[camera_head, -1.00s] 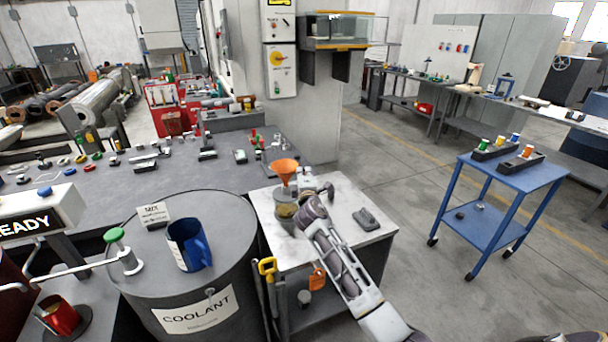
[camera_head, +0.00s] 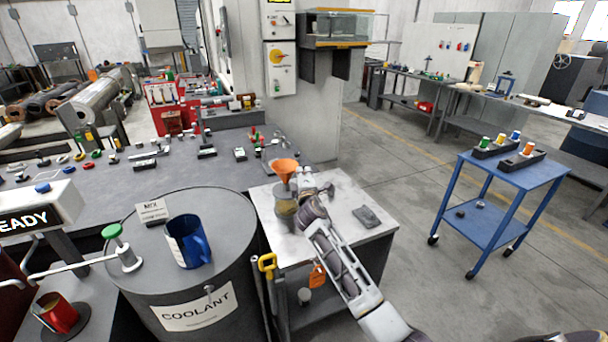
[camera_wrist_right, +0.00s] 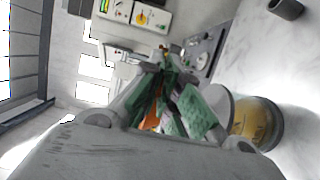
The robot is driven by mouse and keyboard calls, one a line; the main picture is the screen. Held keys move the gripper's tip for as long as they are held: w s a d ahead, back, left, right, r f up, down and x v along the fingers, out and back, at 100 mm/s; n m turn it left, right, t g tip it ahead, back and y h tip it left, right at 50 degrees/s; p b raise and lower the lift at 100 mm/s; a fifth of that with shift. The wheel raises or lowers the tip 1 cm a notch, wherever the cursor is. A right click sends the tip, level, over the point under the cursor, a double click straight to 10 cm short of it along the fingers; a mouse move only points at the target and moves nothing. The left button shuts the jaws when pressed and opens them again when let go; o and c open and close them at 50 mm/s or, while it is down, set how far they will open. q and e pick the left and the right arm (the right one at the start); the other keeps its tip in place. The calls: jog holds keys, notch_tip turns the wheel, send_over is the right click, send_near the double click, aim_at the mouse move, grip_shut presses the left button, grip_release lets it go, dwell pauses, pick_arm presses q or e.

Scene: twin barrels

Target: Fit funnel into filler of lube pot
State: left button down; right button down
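The orange funnel (camera_head: 286,170) is upright above the lube pot (camera_head: 286,212) at the back left of the light-topped stand; I cannot tell how deep its spout sits. The pot has a yellowish band, and its yellow body also shows in the right wrist view (camera_wrist_right: 262,122), right of the fingers. My right gripper (camera_head: 306,178) is close to the right of the funnel, above the stand. In the right wrist view its green-padded fingers (camera_wrist_right: 172,98) show a strip of orange between them. Whether they grip the funnel is unclear. My left gripper is not in view.
A dark drum (camera_head: 228,236) marked COOLANT, with a blue mug (camera_head: 187,243) on top, stands left of the stand (camera_head: 343,240). A grey object (camera_head: 367,216) lies on the stand's right side. A blue cart (camera_head: 548,178) stands apart at right.

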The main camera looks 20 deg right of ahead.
jog(key=shift+f, duration=0.35)
jog(key=c, duration=1.6)
grip_release()
jog(key=shift+o, duration=0.2)
jog(key=shift+s, duration=0.1)
jog(key=v, duration=1.2)
